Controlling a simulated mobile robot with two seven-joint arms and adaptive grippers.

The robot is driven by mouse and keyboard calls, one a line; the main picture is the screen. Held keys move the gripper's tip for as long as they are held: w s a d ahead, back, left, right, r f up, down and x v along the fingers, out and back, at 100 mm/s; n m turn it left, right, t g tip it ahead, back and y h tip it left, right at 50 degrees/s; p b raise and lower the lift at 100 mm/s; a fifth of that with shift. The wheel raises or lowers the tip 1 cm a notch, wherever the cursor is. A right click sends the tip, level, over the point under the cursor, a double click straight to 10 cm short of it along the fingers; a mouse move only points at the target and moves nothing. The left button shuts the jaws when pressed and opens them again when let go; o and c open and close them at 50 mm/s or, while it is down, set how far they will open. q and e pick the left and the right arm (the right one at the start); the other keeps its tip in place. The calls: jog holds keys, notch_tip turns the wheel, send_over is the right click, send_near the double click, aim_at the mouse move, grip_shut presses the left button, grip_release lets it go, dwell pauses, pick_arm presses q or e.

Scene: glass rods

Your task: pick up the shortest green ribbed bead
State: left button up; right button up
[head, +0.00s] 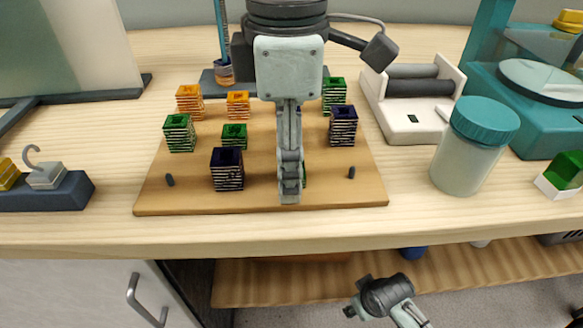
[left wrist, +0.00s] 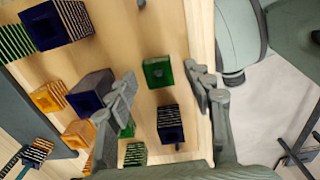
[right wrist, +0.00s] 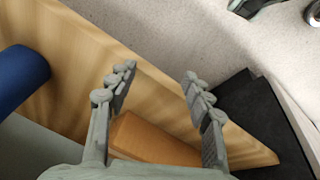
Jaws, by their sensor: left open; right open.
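Several ribbed beads stand on a wooden board (head: 270,206). In the left wrist view a green bead (left wrist: 157,74) lies between the open fingers of my left gripper (left wrist: 159,76), seen from above with little side wall showing. In the head view this gripper (head: 290,190) points down over the board's front and hides most of that bead (head: 304,176). Other green beads are a low one (head: 234,135), a taller one at left (head: 179,133) and one at the back right (head: 333,94). My right gripper (head: 355,301) is open and empty below the table; its fingers (right wrist: 159,72) show in the right wrist view.
Dark blue beads (head: 227,169) (head: 343,126) and orange beads (head: 189,102) (head: 238,105) stand around the left gripper. A teal-lidded jar (head: 470,150) and a white device (head: 410,125) are at right. A hook weight block (head: 45,190) is at left. An orange box (right wrist: 150,140) is by the right gripper.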

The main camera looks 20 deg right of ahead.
pick_arm(q)
jog(key=shift+c, duration=1.7)
jog(key=c, duration=0.7)
jog(key=shift+c, duration=0.5)
jog(key=shift+r, duration=0.4)
notch_tip(320, 180, up, 4)
jog(key=shift+a+f, duration=0.15)
jog(key=shift+f, duration=0.05)
jog(key=s+a+r+b, duration=0.1)
jog(key=s+a+r, duration=0.2)
jog(key=a+r, duration=0.3)
jog(key=a, duration=0.5)
jog(key=shift+r+b, duration=0.3)
pick_arm(e)
jog(key=r, duration=0.4)
jog(key=shift+s+d, duration=0.1)
jog(key=shift+d, duration=0.1)
